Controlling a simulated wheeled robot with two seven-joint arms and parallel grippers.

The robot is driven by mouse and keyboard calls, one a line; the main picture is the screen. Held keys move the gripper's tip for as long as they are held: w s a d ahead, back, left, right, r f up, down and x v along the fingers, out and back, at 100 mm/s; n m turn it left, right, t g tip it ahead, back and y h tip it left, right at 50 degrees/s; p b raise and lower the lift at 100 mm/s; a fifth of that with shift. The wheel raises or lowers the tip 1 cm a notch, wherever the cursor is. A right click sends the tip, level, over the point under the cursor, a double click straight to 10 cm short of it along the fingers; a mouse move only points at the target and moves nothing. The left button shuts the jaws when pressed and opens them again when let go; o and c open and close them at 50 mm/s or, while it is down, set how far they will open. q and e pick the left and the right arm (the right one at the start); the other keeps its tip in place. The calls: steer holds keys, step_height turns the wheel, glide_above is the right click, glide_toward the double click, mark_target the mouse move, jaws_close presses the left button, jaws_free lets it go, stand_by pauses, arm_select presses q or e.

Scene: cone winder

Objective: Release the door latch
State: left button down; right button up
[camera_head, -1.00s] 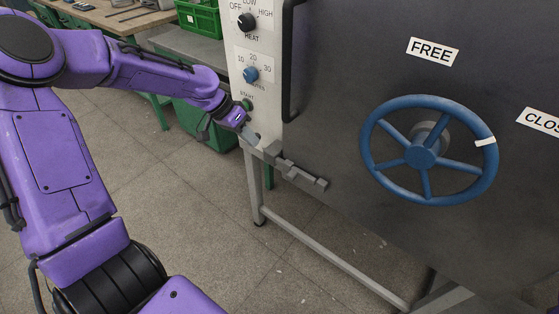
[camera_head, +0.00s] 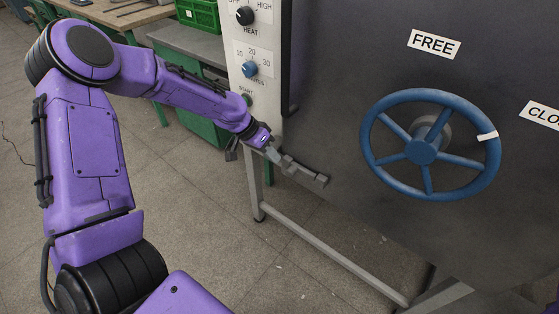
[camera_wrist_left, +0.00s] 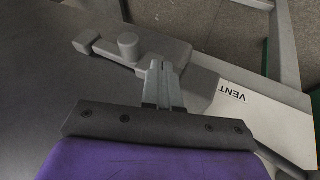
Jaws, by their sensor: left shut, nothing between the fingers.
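The door latch (camera_head: 305,174) is a grey bar with a stubby end, low on the left edge of the dark door (camera_head: 340,60). It also shows in the left wrist view (camera_wrist_left: 107,48), with a round knob on it. My left gripper (camera_head: 271,150) is at the latch's left end, by the machine's pale front panel. In the left wrist view its fingers (camera_wrist_left: 161,68) are together and empty, right beside the latch near its knob. I cannot tell whether they touch it. My right gripper is not in view.
A blue handwheel (camera_head: 420,150) is on the door, with FREE (camera_head: 434,43) and a partly cut-off label around it. Control knobs (camera_head: 250,69) sit on the panel above my gripper. A VENT label (camera_wrist_left: 231,93) shows near the fingers. Open floor lies below.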

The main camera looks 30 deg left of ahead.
mark_target(294, 169)
arm_select(q)
steer(key=shift+s+d+f, duration=0.1)
steer(key=shift+d+f, duration=0.05)
steer(key=shift+d, duration=0.6)
steer(key=shift+s+d+f, duration=0.1)
steer(key=shift+d, duration=0.6)
steer(key=d, duration=0.3)
steer(key=d+p, duration=0.1)
steer(key=d, duration=0.1)
steer(key=shift+s+d, duration=0.25)
steer(key=shift+d, duration=0.1)
steer(key=a+p, duration=0.1)
steer(key=a+r, duration=0.1)
steer(key=a+p, duration=0.1)
steer(key=shift+w+a+r+p, duration=0.25)
steer(key=shift+r+p, duration=0.1)
steer(key=v, duration=1)
steer(key=shift+a+f, duration=0.25)
